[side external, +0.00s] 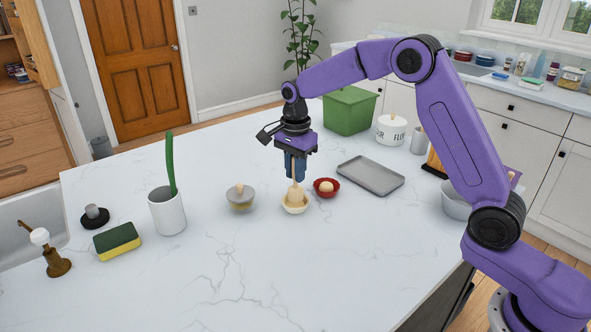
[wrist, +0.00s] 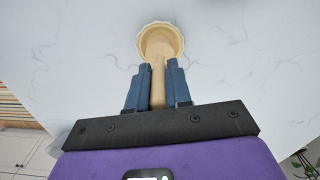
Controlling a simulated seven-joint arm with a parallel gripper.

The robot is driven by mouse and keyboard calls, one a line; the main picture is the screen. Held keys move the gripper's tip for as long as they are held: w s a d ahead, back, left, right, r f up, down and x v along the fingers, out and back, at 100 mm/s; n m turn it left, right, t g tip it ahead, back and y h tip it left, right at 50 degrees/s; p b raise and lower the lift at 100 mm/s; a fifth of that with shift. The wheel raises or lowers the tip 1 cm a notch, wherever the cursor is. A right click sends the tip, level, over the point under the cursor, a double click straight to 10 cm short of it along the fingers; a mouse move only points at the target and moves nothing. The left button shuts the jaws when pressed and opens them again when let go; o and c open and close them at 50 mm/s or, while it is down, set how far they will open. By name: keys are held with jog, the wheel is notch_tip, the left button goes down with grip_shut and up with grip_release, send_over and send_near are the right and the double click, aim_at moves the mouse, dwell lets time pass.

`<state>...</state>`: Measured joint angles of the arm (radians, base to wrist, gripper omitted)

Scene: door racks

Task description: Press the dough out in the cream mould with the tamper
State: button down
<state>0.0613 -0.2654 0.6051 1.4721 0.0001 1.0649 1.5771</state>
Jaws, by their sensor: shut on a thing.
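The cream mould (side external: 296,209) with a fluted rim stands on the white marble worktop. In the wrist view the mould (wrist: 178,31) is at the top, just beyond my fingertips. My gripper (side external: 295,177) points down above the mould, its blue fingers shut on the handle of the pale wooden tamper (side external: 294,192). In the wrist view the tamper's handle (wrist: 158,84) runs between the fingers of my gripper (wrist: 157,70). The tamper's wide head overlaps the mould's opening and appears to be inside it. I cannot see any dough under the head.
A red bowl (side external: 326,194) holding a pale ball is close at the right. A grey tray (side external: 370,175), green bin (side external: 350,110) and flour canister (side external: 390,130) stand farther right. The front worktop is clear.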

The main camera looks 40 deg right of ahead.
jog(key=shift+r, duration=1.75)
jog(key=shift+s+d+r, duration=0.1)
jog(key=s+d+r+n, duration=0.2)
jog(key=s+d+n, duration=0.5)
jog(key=s+n, duration=0.4)
jog(key=shift+s+d+r+n, duration=0.2)
jog(key=shift+s+d+n, duration=0.2)
jog(key=shift+n, duration=0.3)
